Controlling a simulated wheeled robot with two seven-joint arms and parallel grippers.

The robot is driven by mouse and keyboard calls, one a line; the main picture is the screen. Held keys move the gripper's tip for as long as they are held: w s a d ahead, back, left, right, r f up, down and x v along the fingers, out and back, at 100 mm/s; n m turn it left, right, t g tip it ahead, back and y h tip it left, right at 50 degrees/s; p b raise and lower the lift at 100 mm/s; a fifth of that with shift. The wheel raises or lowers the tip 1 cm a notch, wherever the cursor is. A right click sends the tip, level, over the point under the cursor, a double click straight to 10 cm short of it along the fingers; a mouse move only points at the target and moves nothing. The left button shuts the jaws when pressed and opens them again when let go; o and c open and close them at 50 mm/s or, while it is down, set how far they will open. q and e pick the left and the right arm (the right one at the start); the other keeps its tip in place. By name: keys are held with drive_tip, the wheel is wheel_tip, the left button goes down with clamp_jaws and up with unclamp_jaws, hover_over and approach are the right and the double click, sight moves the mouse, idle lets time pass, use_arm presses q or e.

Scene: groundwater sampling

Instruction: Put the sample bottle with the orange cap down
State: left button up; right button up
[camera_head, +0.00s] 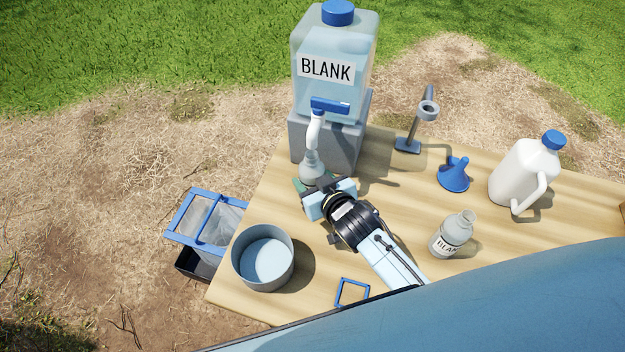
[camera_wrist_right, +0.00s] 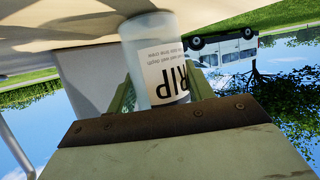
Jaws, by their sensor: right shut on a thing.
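My right gripper (camera_head: 314,184) is shut on a clear grey bottle (camera_head: 312,163), below the white tap of the BLANK container. In the right wrist view, which is upside down, the bottle (camera_wrist_right: 148,55) sits between the two fingers (camera_wrist_right: 158,92). Its white label shows the letters "RIP". Its base is close to the table surface; I cannot tell whether it touches. No orange cap shows in either view. A second grey bottle (camera_head: 452,236), with a label starting "BLA", stands uncapped on the table. My left gripper is not in view.
The BLANK container (camera_head: 335,70) stands on a grey block (camera_head: 312,145). A grey pot (camera_head: 263,258), a blue square frame (camera_head: 352,292), a blue funnel (camera_head: 454,175), a ring stand (camera_head: 408,144) and a white jug (camera_head: 520,175) are on the wooden table (camera_head: 385,190). A lined bin (camera_head: 208,226) is at left.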

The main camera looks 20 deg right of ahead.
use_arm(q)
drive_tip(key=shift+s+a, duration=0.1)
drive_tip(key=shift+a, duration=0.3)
use_arm(e)
drive_tip(key=o, duration=1.1)
drive_tip(key=shift+f, duration=0.1)
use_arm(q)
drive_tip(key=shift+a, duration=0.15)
use_arm(e)
drive_tip(key=shift+r, duration=0.25)
drive_tip(key=p+v, duration=0.1)
drive_tip(key=v, duration=0.5)
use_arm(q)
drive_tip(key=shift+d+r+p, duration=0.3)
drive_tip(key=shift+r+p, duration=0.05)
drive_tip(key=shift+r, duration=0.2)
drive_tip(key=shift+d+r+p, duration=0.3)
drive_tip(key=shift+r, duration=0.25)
use_arm(e)
drive_tip(key=v, duration=0.6)
drive_tip(key=shift+f, duration=0.1)
